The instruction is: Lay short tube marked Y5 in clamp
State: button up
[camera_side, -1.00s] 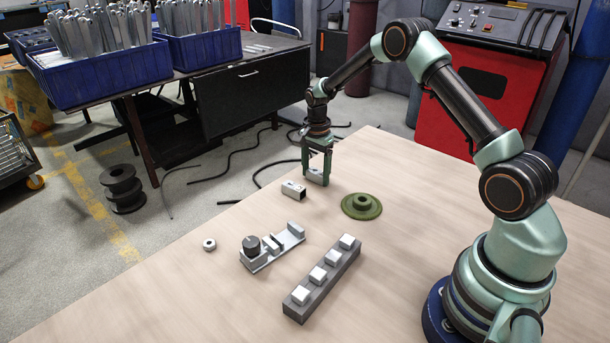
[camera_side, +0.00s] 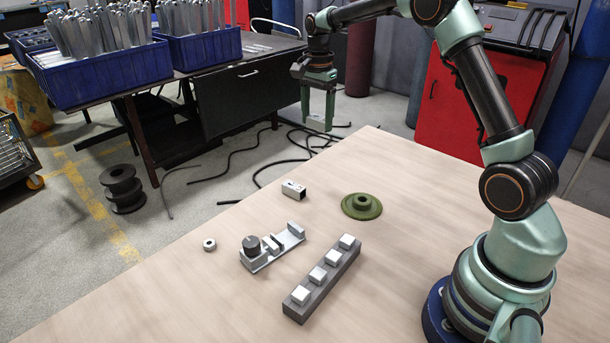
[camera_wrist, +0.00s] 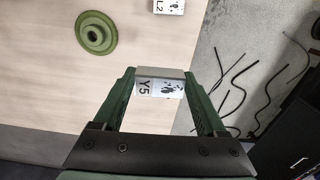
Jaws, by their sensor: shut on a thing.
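My gripper (camera_side: 317,124) is raised high past the far edge of the wooden table top. In the wrist view, my gripper (camera_wrist: 160,78) is shut on a short grey tube with a white label marked Y5 (camera_wrist: 158,88), held crosswise between its two green fingers. The clamp, a light metal fixture with a black round knob (camera_side: 272,248), sits in the middle of the table, well apart from my gripper. Nothing is seen lying in it.
Another short tube (camera_side: 293,189), labelled L2 in the wrist view (camera_wrist: 168,6), lies behind the clamp. A green flanged disc (camera_side: 361,206) lies to its right. A dark bar with several pale blocks (camera_side: 322,279) lies right of the clamp, and a nut (camera_side: 209,244) left.

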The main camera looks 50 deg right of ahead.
aim_at(316, 119)
notch_tip(316, 119, up, 3)
jog(key=shift+f, duration=0.15)
jog(key=shift+a+r, duration=0.1)
jog(key=shift+r, duration=0.15)
jog(key=s+a+f+m, duration=0.1)
jog(key=s+a+f, duration=0.25)
jog(key=a, duration=0.35)
jog(key=s+a+f, duration=0.3)
jog(key=a+f, duration=0.2)
jog(key=a, duration=0.3)
jog(key=s+a+f+m, duration=0.1)
jog(key=s+a+f, duration=0.25)
jog(key=a, duration=0.35)
jog(key=shift+w+f, duration=0.2)
jog(key=shift+f, duration=3.05)
jog(key=o, duration=1.3)
